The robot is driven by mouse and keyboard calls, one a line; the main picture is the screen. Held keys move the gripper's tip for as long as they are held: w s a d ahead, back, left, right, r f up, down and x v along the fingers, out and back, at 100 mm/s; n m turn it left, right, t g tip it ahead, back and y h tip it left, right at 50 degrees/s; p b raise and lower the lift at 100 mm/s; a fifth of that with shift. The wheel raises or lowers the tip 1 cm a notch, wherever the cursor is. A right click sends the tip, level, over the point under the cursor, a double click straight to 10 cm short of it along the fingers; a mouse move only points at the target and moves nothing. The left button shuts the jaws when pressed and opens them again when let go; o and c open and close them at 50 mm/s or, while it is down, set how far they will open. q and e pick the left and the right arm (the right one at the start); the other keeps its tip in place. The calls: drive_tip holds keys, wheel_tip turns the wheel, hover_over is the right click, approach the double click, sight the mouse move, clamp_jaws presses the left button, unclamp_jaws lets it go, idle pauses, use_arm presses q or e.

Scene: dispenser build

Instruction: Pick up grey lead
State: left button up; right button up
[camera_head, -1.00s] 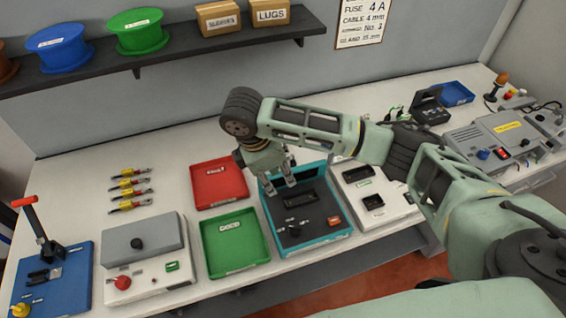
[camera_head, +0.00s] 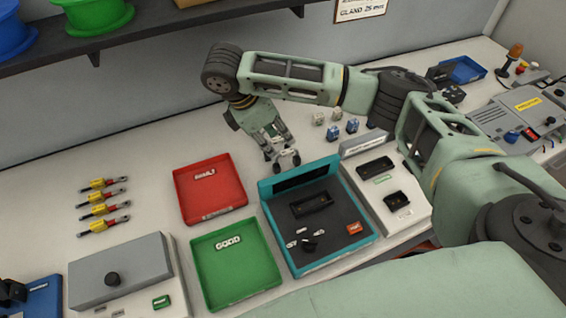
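No lead that I can clearly tell as grey shows. Several short pieces with yellow and red sleeves and metal ends (camera_head: 104,205) lie in a row on the bench at the left; they may be leads. My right gripper (camera_head: 284,162) points down just behind the teal-framed tester (camera_head: 318,215), right of the red tray. Its fingers look apart, with nothing clearly held between them. My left gripper is out of view.
A red tray (camera_head: 209,212) and a green tray (camera_head: 235,281) stand left of the tester. A grey-lidded box (camera_head: 118,268) is at the front left. A white unit (camera_head: 402,218) adjoins the tester's right. Small blue and pale items (camera_head: 335,131) lie behind it.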

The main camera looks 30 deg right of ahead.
sight(285, 151)
drive_tip(key=shift+p+x, duration=0.45)
drive_tip(key=shift+x, duration=0.8)
drive_tip(key=shift+d+f, duration=0.2)
drive_tip(key=shift+f, duration=0.1)
drive_tip(key=p+x, duration=0.2)
drive_tip(key=x, duration=0.3)
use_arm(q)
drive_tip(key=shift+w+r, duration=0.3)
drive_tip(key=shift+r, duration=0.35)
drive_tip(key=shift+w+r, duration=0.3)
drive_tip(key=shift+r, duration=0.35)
use_arm(e)
drive_tip(key=shift+r, duration=0.1)
clamp_jaws()
